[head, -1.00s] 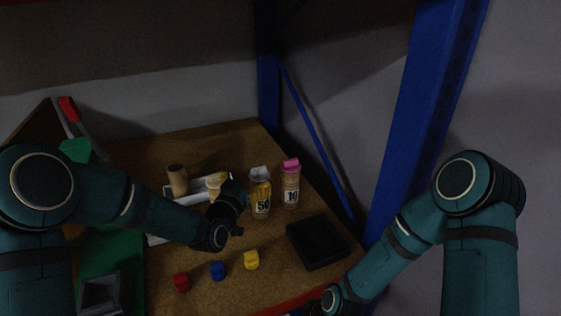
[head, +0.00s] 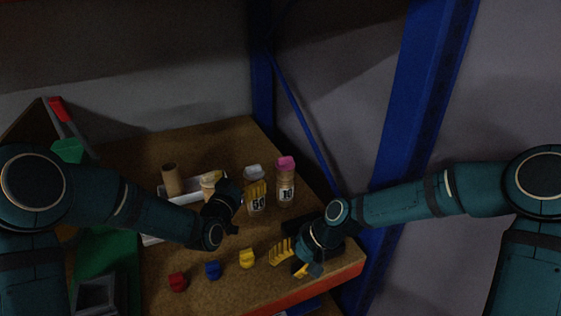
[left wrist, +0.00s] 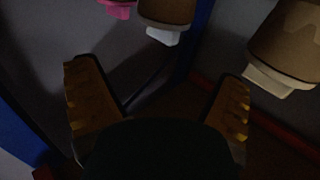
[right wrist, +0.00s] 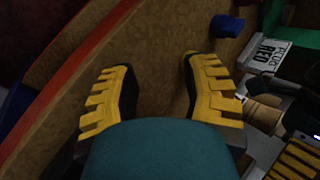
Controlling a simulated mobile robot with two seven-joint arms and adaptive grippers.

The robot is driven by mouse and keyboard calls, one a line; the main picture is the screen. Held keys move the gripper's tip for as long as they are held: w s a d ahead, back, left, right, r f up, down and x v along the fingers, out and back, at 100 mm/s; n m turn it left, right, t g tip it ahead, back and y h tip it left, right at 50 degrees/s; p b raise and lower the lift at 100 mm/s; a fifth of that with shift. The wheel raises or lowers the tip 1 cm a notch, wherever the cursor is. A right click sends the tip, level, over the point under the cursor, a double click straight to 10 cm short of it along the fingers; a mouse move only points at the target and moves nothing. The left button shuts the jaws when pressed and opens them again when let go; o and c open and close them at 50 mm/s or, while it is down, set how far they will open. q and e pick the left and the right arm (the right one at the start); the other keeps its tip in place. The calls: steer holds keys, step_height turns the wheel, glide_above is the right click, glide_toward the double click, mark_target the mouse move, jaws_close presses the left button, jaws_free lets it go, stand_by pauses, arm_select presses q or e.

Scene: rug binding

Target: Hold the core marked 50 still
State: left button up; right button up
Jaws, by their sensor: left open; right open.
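The core marked 50 (head: 257,205) stands upright with a pale top, beside the pink-topped core marked 10 (head: 286,192). My left gripper (head: 236,186) is open close to its left side; contact cannot be told. In the left wrist view, the open fingers (left wrist: 160,106) show below a white-ended core (left wrist: 168,12) and a pink-ended one (left wrist: 118,10). My right gripper (head: 291,261) is open, low over the front right of the table, apart from the core. The right wrist view shows its fingers (right wrist: 162,90) with nothing between them.
Red (head: 178,282), blue (head: 213,270) and yellow (head: 247,258) blocks line the front. A black tray (head: 296,226) is partly hidden by my right gripper. A plain tan core (head: 172,178) stands at the left. A blue post (head: 397,120) rises at the right.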

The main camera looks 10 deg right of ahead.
arm_select(q)
step_height(320, 180, down, 8)
steer(key=x, duration=0.7)
steer(key=shift+w, duration=0.2)
arm_select(e)
steer(key=w+r+n+t, duration=0.2)
steer(key=w+r+n, duration=0.5)
steer(key=w, duration=0.3)
steer(key=w+r+n+t+y, duration=0.1)
steer(key=w+r+n+t, duration=0.1)
steer(key=w+r+n, duration=0.5)
steer(key=w+d+r, duration=0.1)
steer(key=w+r, duration=0.1)
steer(key=w, duration=0.2)
steer(key=shift+r+t, duration=0.25)
steer(key=shift+t, duration=0.05)
arm_select(q)
steer(key=shift+d, duration=0.1)
